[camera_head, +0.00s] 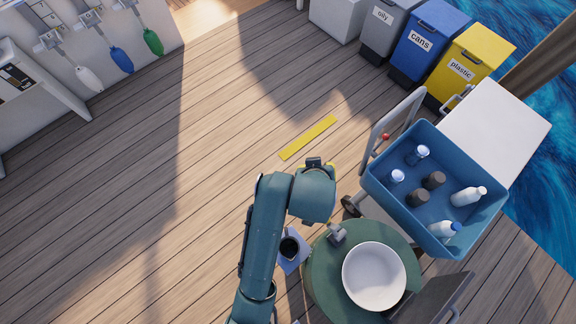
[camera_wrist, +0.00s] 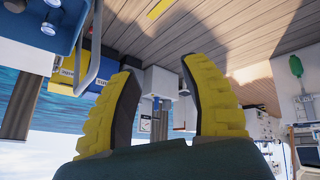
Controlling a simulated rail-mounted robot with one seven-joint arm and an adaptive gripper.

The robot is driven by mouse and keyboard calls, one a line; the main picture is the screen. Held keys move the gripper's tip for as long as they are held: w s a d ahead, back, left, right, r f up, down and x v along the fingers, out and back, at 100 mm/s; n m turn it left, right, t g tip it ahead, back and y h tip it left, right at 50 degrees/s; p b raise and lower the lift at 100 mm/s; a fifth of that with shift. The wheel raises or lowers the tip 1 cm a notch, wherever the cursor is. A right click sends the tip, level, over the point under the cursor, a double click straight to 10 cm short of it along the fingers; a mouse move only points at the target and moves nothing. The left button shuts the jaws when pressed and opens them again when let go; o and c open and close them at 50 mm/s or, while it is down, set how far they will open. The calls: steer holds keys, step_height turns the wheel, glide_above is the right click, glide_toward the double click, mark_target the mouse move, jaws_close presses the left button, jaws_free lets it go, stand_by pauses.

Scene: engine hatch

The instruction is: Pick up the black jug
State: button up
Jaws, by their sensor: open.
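A dark, round-topped vessel (camera_head: 289,247), which looks like the black jug, stands on a pale blue square beside my arm in the head view. My arm partly covers that spot, and its handle is not clear. My gripper shows in the wrist view (camera_wrist: 160,70) with its two yellow, dark-padded fingers apart and nothing between them. In the head view the gripper is mostly hidden by my wrist, above and right of the dark vessel. The wrist view shows no jug.
A round green table (camera_head: 325,270) holds a white bowl (camera_head: 374,276). A blue crate (camera_head: 382,202) on a trolley contains bottles and dark cylinders. Bins labelled cans (camera_head: 421,42) and plastic (camera_head: 461,69) stand at the back right. The wooden deck at left is clear.

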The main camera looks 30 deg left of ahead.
steer(key=s+f+n+g+b, duration=0.1)
steer(key=s+f+b, duration=0.3)
steer(key=f, duration=0.9)
steer(key=s+a+f+n+g+h+b, duration=0.1)
steer(key=s+f+g+b, duration=0.2)
steer(key=f, duration=0.9)
steer(key=s+f+n+g+b, duration=0.1)
steer(key=s+f+g+b, duration=0.1)
steer(key=s+f+b, duration=0.3)
steer(key=shift+a+f+g+h+b, duration=0.2)
steer(key=shift+f+b, duration=0.8)
steer(key=shift+f, duration=1.2)
steer(key=shift+a+f+g+h+b, duration=0.15)
steer(key=shift+f+b, duration=0.8)
steer(key=shift+f, duration=1.2)
steer(key=f+b, duration=0.1)
steer(key=f, duration=0.1)
steer(key=f+b, duration=0.2)
steer(key=a+f+b, duration=0.1)
steer(key=f, duration=0.1)
steer(key=shift+w+b, duration=0.2)
steer(key=shift+b, duration=0.15)
steer(key=shift+s+d, duration=0.1)
steer(key=shift+r, duration=0.1)
jaws_close()
